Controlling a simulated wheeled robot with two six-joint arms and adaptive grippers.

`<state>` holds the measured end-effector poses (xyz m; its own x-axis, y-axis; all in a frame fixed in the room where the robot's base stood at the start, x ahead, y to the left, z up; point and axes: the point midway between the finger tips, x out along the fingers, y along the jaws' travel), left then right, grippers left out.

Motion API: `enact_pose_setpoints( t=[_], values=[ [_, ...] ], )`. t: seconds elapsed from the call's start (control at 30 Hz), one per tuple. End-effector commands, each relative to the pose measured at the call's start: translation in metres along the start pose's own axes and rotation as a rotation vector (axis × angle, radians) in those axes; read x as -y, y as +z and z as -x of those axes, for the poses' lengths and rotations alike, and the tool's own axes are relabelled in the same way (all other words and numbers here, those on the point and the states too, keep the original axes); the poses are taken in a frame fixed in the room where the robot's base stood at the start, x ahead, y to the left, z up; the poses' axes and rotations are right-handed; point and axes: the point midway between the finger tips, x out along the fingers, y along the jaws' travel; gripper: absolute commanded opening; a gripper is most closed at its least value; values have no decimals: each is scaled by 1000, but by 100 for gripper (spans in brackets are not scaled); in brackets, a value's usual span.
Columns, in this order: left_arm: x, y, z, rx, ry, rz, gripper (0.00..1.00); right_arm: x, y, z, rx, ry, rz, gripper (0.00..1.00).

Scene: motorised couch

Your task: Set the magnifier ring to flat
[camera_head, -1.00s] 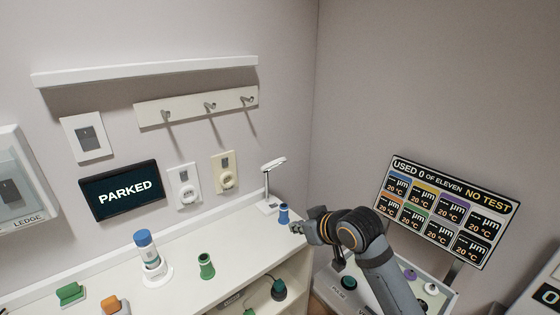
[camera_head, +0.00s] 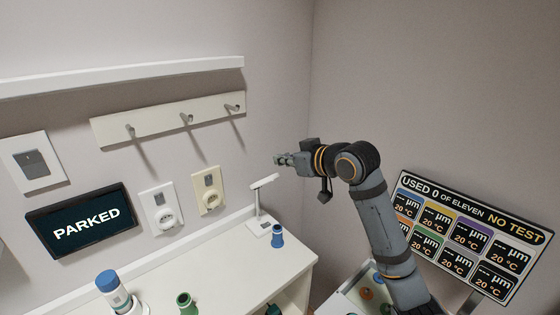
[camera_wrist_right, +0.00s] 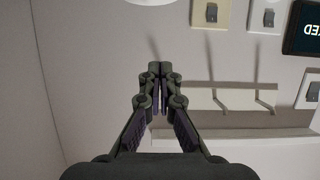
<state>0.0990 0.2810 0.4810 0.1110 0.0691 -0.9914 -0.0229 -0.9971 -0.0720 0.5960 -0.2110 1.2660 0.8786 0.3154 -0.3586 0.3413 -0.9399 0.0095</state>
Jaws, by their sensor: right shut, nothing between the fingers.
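What looks like the magnifier is a small white stand (camera_head: 258,226) at the right end of the white counter, with a thin post. Its head, likely the ring (camera_head: 264,181), shows almost edge-on and looks slightly tilted, right end higher. My right gripper (camera_head: 277,160) is shut and empty, in the air just above and right of the head in the picture, with a visible gap. In the right wrist view its fingertips (camera_wrist_right: 158,68) meet. A pale rounded shape at that view's top edge is cut off; I cannot tell what it is. My left gripper is not in view.
A blue spool-shaped piece (camera_head: 278,237) stands beside the stand's base. A hook rail (camera_head: 160,118), two wall sockets and a "PARKED" screen (camera_head: 85,220) are on the wall. A sign board (camera_head: 470,235) stands at right. The air around the gripper is clear.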

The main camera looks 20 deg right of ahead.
Motion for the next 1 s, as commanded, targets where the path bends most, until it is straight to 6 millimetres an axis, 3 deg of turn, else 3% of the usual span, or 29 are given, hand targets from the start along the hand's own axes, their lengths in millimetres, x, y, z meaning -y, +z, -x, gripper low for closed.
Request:
enact_pose_setpoints(
  t=[0.37, 0.6, 1.0],
  values=[
    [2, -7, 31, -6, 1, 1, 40, 2, -2, -80, 4, -3, -4, 0],
    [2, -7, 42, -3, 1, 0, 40, 0, 32, -71, 7, 2, 1, 0],
    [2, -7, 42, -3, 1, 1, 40, 0, 39, -68, 3, 0, 0, 0]
  ],
)
